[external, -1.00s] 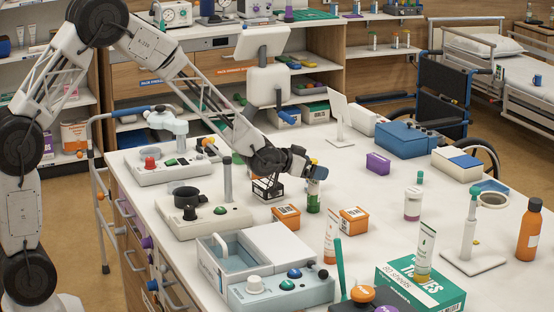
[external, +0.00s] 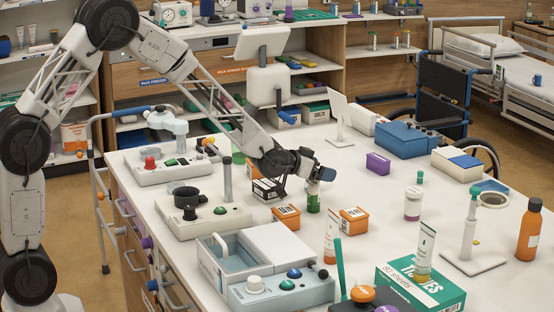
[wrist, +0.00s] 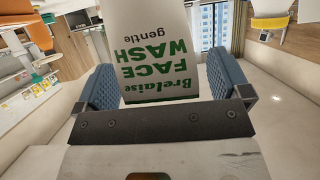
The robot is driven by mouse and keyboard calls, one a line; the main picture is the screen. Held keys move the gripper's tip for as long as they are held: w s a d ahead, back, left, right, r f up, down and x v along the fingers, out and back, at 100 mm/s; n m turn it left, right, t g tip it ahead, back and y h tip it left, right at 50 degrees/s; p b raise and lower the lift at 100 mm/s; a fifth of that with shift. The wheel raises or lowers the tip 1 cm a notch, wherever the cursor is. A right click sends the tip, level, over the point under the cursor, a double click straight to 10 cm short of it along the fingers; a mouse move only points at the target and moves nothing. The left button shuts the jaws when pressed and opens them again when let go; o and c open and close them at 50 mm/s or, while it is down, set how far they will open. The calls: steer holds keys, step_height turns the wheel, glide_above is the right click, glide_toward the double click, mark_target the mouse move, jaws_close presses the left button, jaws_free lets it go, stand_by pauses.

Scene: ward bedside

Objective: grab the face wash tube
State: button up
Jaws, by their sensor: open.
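The face wash tube shows close up in the wrist view (wrist: 158,60), white with green "Brelaise FACE WASH gentle" lettering that appears upside down. My gripper (wrist: 165,88) is open, with one blue ridged finger on each side of the tube. Some space shows between each finger and the tube, so I see no grip. In the external view, my gripper (external: 322,173) is at the upper part of the tube and hides much of it. The tube's green lower part (external: 313,203) shows below the fingers, near the table.
Small orange boxes (external: 354,220) (external: 286,216) stand close on both sides of the tube. Another tube (external: 331,238) stands nearer the camera, and one (external: 425,248) is by the green tissue box (external: 440,291). A purple box (external: 378,163) is farther back.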

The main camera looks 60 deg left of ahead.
steer(key=c, duration=1.3)
steer(key=shift+o, duration=0.2)
steer(key=shift+r, duration=0.1)
step_height(320, 180, up, 10)
